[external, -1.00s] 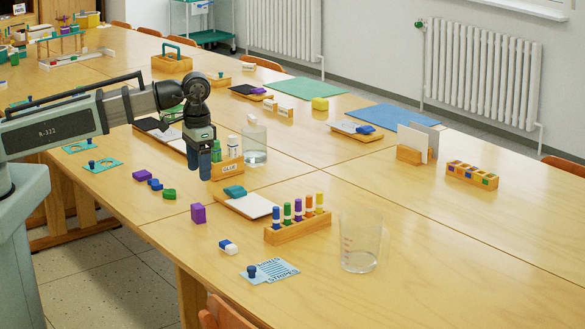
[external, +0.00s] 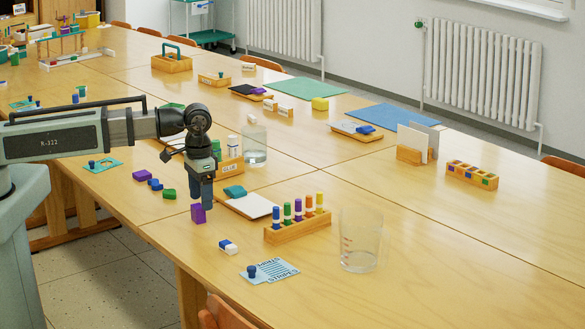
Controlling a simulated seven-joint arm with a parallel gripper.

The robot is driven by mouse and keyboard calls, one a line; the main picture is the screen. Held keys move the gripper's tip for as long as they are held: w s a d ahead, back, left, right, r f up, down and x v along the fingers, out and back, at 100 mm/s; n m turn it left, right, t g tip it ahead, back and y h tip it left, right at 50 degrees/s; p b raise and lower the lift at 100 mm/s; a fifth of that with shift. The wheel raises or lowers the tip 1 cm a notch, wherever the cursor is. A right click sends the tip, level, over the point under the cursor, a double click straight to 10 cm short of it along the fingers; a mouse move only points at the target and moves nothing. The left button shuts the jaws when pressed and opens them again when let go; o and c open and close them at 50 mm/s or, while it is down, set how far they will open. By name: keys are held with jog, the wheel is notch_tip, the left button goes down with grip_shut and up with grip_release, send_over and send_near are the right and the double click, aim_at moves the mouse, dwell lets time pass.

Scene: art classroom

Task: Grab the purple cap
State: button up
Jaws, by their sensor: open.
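A wooden rack (external: 297,230) holds several upright markers with coloured caps in a row. My gripper (external: 203,204) points down, open, to the left of the rack. Its fingertips overlap the top of a purple block (external: 198,215) in the picture. I cannot tell whether they touch it or are only in front of it or above it. Nothing is seen held between the fingers.
A clear beaker (external: 360,242) stands right of the rack. A white tray with a teal eraser (external: 235,191) lies between gripper and rack. A glue holder (external: 230,170) and jar (external: 255,150) stand behind. A blue-white block (external: 228,247) lies in front. Table right of the beaker is clear.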

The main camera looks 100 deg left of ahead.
aim_at(198, 214)
jog(key=shift+f, duration=1.8)
jog(key=c, duration=1)
